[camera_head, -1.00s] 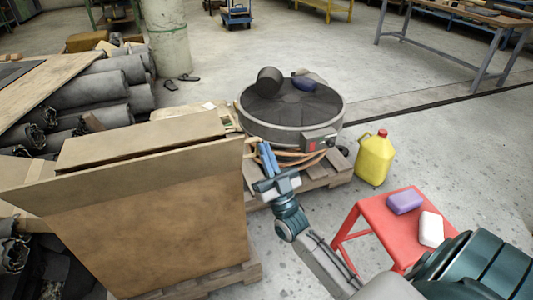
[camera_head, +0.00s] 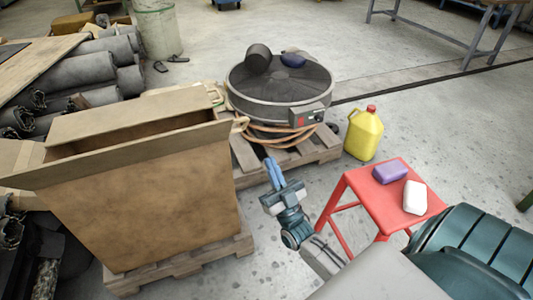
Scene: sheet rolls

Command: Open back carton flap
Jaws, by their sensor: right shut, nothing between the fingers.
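The brown carton (camera_head: 150,210) stands on a pallet at the left. The front flap (camera_head: 130,152) shows as a long strip along the near top edge. My right gripper (camera_head: 271,168) is shut and empty, with blue fingers pointing up. It is right of the carton and apart from it. My left gripper is out of view.
A round grey machine (camera_head: 280,88) sits on a pallet (camera_head: 325,150) behind the right gripper. A yellow jug (camera_head: 364,135) and a red stool (camera_head: 370,197) with a purple block (camera_head: 390,172) and a white block (camera_head: 415,197) stand at the right. Dark rolls (camera_head: 60,77) lie behind left.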

